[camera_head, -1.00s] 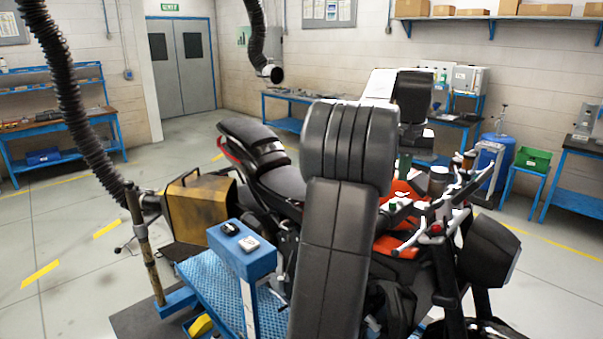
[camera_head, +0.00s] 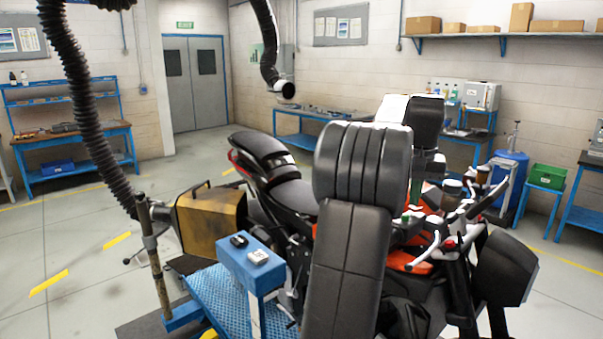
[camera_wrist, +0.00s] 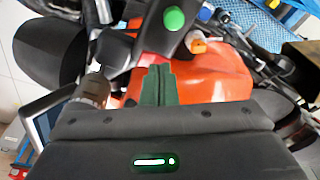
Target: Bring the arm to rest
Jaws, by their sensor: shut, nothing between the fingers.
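My arm rises in the middle of the head view as thick black padded links, with a folded upper part in front of the motorcycle. In the head view its far end is largely hidden behind these links. In the wrist view my gripper (camera_wrist: 158,72) shows as two dark green fingers pressed together, with nothing between them. They lie in front of the orange bodywork of the motorcycle (camera_wrist: 225,78); I cannot tell the gap. The motorcycle's dark seat also shows in the head view (camera_head: 290,196), left of my arm.
A blue stand (camera_head: 250,262) with small items on top and a yellow-black box (camera_head: 205,222) stand left of the motorcycle. A black hose (camera_head: 85,100) hangs at the left. A green bin (camera_head: 548,176) stands right. Open floor (camera_head: 75,235) lies at the left.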

